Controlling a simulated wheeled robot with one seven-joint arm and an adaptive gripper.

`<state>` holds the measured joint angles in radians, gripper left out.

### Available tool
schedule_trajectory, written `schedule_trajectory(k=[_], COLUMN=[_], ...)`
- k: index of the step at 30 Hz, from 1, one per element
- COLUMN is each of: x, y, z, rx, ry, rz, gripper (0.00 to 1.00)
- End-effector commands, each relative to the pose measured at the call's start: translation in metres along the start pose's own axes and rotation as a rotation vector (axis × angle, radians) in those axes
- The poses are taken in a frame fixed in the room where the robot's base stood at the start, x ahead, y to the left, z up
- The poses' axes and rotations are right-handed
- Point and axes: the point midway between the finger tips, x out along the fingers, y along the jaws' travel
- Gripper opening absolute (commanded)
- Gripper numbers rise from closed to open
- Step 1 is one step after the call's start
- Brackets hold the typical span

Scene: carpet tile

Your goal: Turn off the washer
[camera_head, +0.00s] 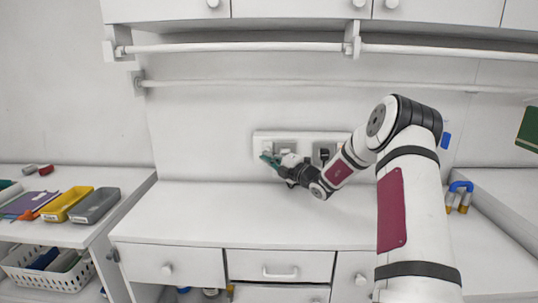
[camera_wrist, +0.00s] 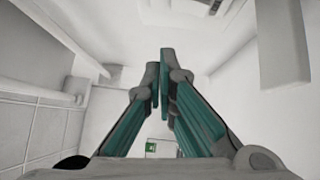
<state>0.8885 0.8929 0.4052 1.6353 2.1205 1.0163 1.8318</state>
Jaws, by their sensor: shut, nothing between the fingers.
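No washer shows in either view. A white panel (camera_head: 262,137) with grey fittings is on the back wall above the counter. Its left fitting (camera_head: 285,147) is partly hidden by my gripper. Its right fitting (camera_head: 323,152) has a dark plug-like part in it. My gripper (camera_head: 266,158), with teal fingers, is in front of the panel's left end. I cannot tell whether it touches the panel. In the wrist view, my gripper (camera_wrist: 160,75) has its fingertips together, with nothing held between them.
The white counter (camera_head: 230,212) below is bare. A rail (camera_head: 240,47) runs under the upper cabinets. Yellow (camera_head: 66,204) and grey (camera_head: 96,206) trays lie on the left shelf. A blue-handled object (camera_head: 460,187) stands at right.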

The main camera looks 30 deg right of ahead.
Motion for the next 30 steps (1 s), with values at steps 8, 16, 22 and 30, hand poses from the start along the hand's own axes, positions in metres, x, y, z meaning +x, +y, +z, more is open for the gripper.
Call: schedule_trajectory(k=[8, 16, 22, 30], x=[-0.051, -0.086, -0.092, -0.092], y=[0.009, 0.014, 0.015, 0.015], z=[0.004, 0.003, 0.002, 0.003], rx=[-0.003, -0.002, -0.003, -0.003], ry=[-0.005, -0.004, -0.002, -0.002], rz=[-0.001, -0.001, 0.000, 0.000], gripper=[0.00, 0.00, 0.00, 0.00])
